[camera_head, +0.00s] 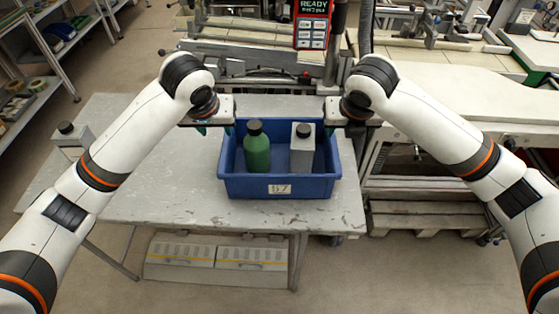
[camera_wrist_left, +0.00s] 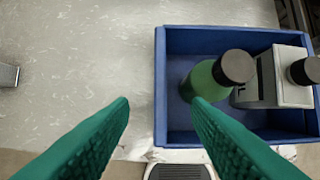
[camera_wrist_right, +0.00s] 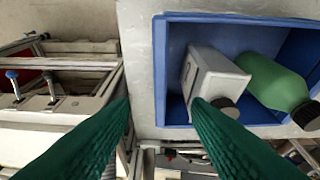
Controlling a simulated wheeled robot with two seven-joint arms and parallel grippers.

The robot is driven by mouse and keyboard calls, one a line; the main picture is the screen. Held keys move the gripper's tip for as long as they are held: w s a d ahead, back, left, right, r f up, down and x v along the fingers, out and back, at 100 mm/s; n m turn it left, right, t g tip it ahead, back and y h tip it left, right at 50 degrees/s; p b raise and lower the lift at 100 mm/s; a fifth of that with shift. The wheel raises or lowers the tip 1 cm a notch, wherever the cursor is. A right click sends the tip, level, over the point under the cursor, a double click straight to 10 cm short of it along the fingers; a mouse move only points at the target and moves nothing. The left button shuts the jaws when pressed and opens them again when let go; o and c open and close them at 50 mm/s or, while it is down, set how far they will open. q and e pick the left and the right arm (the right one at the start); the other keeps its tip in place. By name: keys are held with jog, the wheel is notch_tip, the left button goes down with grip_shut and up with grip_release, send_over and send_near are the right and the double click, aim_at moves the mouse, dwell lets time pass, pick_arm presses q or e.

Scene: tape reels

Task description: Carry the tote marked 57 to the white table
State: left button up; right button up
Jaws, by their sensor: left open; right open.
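The blue tote marked 57 (camera_head: 238,187) stands on a grey table, its label facing me. Inside it a green bottle (camera_head: 257,153) with a black cap stands on the left and a grey bottle (camera_head: 302,155) with a black cap on the right. My left gripper (camera_head: 214,130) is open at the tote's left wall; in the left wrist view its fingers lie either side of that wall. My right gripper (camera_head: 343,127) is open at the right wall, and the right wrist view shows its fingers either side of it too. Whether the fingers touch the walls I cannot tell.
The worn grey table (camera_head: 190,195) is mostly bare left of the tote. Behind are machinery and a handheld panel (camera_head: 312,25). A pallet (camera_head: 425,215) lies at right; shelves stand at left.

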aim_at(225, 143)
pick_arm(q)
jog(key=x, duration=1.2)
jog(key=shift+w+f, duration=0.25)
jog(key=shift+w, duration=0.05)
pick_arm(e)
jog(key=x, duration=1.2)
jog(key=shift+w+f, duration=0.25)
jog(key=shift+w, duration=0.05)
pick_arm(q)
grip_shut()
pick_arm(e)
grip_shut()
pick_arm(q)
jog(key=shift+w+r, duration=0.1)
jog(key=shift+r, duration=0.05)
pick_arm(e)
jog(key=shift+w+r, duration=0.1)
